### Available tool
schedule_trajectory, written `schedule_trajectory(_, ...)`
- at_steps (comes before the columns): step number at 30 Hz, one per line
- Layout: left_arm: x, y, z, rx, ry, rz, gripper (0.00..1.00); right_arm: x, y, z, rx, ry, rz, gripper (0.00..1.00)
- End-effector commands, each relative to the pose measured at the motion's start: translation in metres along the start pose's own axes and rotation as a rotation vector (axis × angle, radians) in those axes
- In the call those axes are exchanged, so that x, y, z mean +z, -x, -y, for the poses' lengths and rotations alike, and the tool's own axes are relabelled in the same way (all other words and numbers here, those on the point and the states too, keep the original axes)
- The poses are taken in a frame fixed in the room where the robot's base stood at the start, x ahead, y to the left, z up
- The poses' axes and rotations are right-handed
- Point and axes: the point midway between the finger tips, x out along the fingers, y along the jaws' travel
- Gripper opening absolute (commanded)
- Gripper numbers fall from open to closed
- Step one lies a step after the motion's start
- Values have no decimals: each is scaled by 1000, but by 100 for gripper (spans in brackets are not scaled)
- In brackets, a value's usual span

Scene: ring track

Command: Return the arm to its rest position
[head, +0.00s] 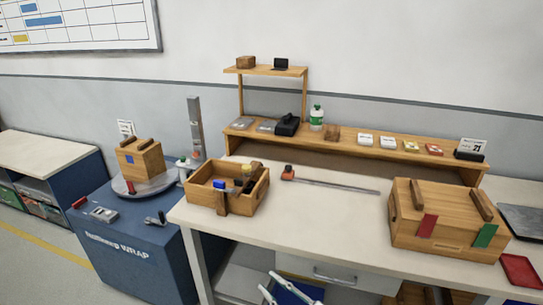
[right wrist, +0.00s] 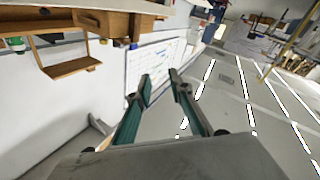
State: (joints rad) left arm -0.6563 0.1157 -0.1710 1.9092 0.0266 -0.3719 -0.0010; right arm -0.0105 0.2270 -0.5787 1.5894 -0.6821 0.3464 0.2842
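My right gripper (head: 268,282) shows at the bottom edge of the head view, in front of the workbench and below its top. In the right wrist view its two teal fingers (right wrist: 160,82) stand apart with nothing between them, so it is open and empty. Most of the right arm is outside the head view. My left gripper and arm are not in view.
The workbench (head: 330,218) bears an open wooden box (head: 205,199) with tools, a rod with a red end (head: 335,185) and a closed wooden crate (head: 455,237). A blue wrapping machine (head: 140,262) stands left, carrying another wooden box (head: 148,162). A drawer (head: 335,275) is close to the gripper.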

Motion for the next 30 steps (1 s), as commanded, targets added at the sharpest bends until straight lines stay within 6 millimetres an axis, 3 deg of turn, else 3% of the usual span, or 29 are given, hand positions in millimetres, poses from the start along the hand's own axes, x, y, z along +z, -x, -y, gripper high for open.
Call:
schedule_trajectory(5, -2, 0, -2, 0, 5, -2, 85, 66, 82, -12, 210, -146, 276, 21)
schedule_trajectory(9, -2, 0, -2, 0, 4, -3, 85, 115, 163, -3, 309, -247, 514, 21)
schedule_trajectory(12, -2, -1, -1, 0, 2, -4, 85, 139, 219, 11, 344, -308, 662, 21)
schedule_trajectory(15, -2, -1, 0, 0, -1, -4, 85, 152, 262, 23, 357, -352, 771, 21)
schedule_trajectory(18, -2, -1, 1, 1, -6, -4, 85, 158, 288, 32, 360, -379, 834, 21)
schedule_trajectory(21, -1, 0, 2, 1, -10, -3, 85, 160, 298, 36, 359, -390, 860, 21)
schedule_trajectory(30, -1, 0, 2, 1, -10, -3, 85, 160, 298, 36, 359, -390, 860, 21)
